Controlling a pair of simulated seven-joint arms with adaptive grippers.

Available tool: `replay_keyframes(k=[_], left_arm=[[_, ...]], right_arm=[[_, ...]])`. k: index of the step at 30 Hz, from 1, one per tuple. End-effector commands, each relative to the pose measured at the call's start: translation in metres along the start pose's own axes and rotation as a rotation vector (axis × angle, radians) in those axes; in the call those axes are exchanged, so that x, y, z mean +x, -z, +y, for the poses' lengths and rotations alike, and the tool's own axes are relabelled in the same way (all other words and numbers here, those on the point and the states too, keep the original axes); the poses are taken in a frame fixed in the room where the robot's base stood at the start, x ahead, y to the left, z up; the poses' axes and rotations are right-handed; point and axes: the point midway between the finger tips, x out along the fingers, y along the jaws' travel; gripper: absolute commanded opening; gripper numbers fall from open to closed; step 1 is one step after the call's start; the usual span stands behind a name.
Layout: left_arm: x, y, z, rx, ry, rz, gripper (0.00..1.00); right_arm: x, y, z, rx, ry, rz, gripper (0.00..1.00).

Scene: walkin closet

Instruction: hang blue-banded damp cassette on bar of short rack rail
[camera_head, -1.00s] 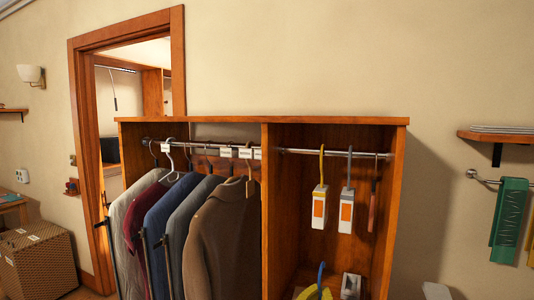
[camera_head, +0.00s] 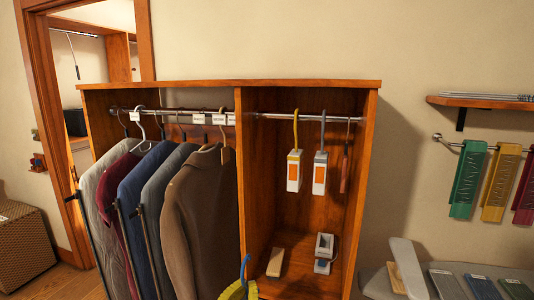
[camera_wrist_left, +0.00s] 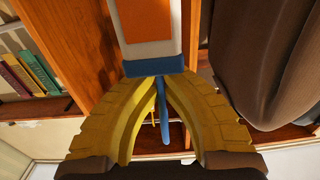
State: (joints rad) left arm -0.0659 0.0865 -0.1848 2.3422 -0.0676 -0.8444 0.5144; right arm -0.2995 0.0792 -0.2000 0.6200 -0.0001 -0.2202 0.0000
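The blue-banded damp cassette (camera_wrist_left: 151,40) is a white block with an orange label and a blue band. My left gripper (camera_wrist_left: 160,85) is shut on it at its blue hook end. In the head view, only its blue hook (camera_head: 244,266) and a yellow finger of my left gripper (camera_head: 238,291) show at the bottom edge; the body is out of frame. The hook stands below and left of the short rack rail (camera_head: 290,117), in the right closet compartment. A yellow-hooked cassette (camera_head: 293,172) and a grey-hooked cassette (camera_head: 320,173) hang there. My right gripper is not in view.
A dark red narrow item (camera_head: 344,172) hangs at the rail's right end. The divider (camera_head: 240,180) separates this compartment from several hanging garments (camera_head: 195,220). A beige block (camera_head: 275,262) and a grey-white item (camera_head: 323,252) are below. Rail room shows left of the yellow hook.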

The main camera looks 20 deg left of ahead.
Motion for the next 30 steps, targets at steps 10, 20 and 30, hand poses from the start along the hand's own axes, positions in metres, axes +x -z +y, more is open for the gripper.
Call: replay_keyframes(k=[10, 20, 30], left_arm=[[0.0, 0.001, 0.0, 0.0, 0.0, 0.002, 0.0], [0.002, 0.002, 0.0, 0.0, 0.001, 0.003, 0.0], [0.043, 0.045, -0.009, 0.0, 0.029, 0.011, 0.0]], right_arm=[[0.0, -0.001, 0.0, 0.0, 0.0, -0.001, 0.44], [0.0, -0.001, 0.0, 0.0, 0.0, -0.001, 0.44], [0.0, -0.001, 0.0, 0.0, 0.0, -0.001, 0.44]])
